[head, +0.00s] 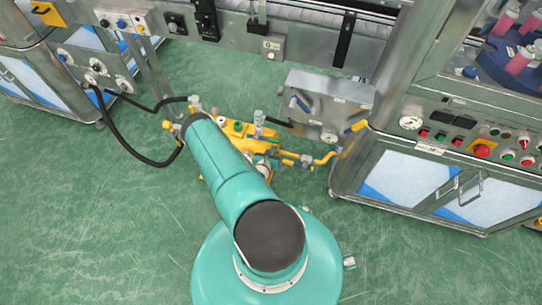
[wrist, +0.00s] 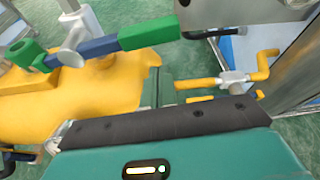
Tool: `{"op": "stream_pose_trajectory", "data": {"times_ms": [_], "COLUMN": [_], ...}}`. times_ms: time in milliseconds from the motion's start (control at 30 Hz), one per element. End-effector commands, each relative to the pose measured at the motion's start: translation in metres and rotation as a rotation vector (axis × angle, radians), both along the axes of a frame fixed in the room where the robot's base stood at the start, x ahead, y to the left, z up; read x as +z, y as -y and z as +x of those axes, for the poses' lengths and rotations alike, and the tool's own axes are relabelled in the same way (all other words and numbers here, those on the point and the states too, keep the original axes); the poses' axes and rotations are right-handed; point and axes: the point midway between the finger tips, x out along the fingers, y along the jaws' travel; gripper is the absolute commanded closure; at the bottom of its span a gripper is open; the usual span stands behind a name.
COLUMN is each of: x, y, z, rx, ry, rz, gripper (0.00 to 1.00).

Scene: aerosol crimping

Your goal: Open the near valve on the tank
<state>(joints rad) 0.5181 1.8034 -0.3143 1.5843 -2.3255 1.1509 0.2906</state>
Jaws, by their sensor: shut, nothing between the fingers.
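The yellow tank (head: 238,129) stands on the floor behind my teal arm, which hides part of it. In the wrist view its yellow body (wrist: 100,85) fills the left side. A valve with a long blue and green lever (wrist: 120,40) crosses above it, with a pale fitting (wrist: 72,38) at its left part. I cannot tell whether this is the near valve. My gripper (wrist: 160,88) is shut and empty at the tank's right end, below the lever; it seems apart from the lever. Its fingertips are partly hidden by the black-edged hand, and my arm hides it in the head view.
A grey panel with a gauge (head: 325,105) stands behind. A black hose (head: 125,146) loops left to another cabinet. Green floor is open at left.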

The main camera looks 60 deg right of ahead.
Motion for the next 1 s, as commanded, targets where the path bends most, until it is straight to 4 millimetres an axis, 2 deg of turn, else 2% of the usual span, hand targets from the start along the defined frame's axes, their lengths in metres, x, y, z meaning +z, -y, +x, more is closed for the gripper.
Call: {"op": "stream_pose_trajectory", "data": {"times_ms": [100,300,1000], "x": [0.014,0.026,0.030], "y": [0.000,-0.001,-0.007], "z": [0.001,0.003,0.003], "rx": [-0.002,-0.001,0.000], "ry": [0.000,0.000,-0.032], "rz": [-0.001,0.000,-0.005], "gripper": [1.00,1.00,1.00]}}
